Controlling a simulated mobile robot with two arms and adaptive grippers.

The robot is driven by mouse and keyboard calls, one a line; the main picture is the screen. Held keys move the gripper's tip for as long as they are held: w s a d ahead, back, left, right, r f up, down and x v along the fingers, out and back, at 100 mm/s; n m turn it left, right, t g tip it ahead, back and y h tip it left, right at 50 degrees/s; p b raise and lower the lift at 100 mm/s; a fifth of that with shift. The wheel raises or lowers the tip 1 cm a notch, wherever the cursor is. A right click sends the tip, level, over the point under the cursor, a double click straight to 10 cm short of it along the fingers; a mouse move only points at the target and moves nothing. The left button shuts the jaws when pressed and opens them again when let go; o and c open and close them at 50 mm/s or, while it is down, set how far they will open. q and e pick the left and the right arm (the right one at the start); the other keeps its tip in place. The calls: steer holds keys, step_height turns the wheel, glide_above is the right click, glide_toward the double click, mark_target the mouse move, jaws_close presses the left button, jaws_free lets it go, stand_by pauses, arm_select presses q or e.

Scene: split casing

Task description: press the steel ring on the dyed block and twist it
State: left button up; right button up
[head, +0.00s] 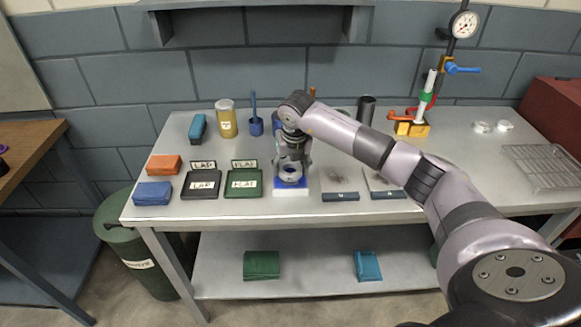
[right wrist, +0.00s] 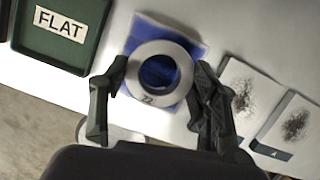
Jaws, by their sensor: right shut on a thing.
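The steel ring (head: 291,179) is a pale flat ring over the dyed block (head: 290,190), which has a blue top. In the right wrist view the ring (right wrist: 158,47) shows a small mark near its lower edge. The blue block (right wrist: 148,28) shows around it and through its hole. My right gripper (head: 291,168) points down at the ring, and its two fingers (right wrist: 160,72) are shut on the ring from opposite sides. The ring looks flat on the blue face, but I cannot tell how firmly it touches. My left gripper is not in view.
A black LAP tray (head: 202,192) and a green FLAT tray (head: 243,189) stand left of the block. Two pale plates with dark smudges (head: 340,181) lie to the right. A yellow tin (head: 226,121) and a blue pot (head: 256,127) stand behind. A wire rack (head: 545,168) is far right.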

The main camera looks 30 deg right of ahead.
step_height(320, 180, up, 6)
steer(key=p, duration=0.3)
steer(key=shift+f, duration=0.15)
stand_by(0.7)
steer(key=s+a+r+n+g+y, duration=0.15)
steer(key=s+a+n, duration=0.25)
steer(key=a+n, duration=0.45)
steer(key=s+a+r+n+g+y, duration=0.1)
steer(key=s+a+n+y, duration=0.3)
steer(key=n, duration=0.7)
steer(key=s+a+n+g+h, duration=0.1)
steer(key=s+a+n+h, duration=0.1)
steer(key=s+n, duration=0.5)
steer(key=s+a+r+n+g+h, duration=0.1)
steer(key=s+a+n, duration=0.3)
steer(key=s+n, duration=0.4)
steer(key=n+g+h, duration=0.1)
steer(key=n, duration=0.4)
steer(key=shift+b, duration=0.3)
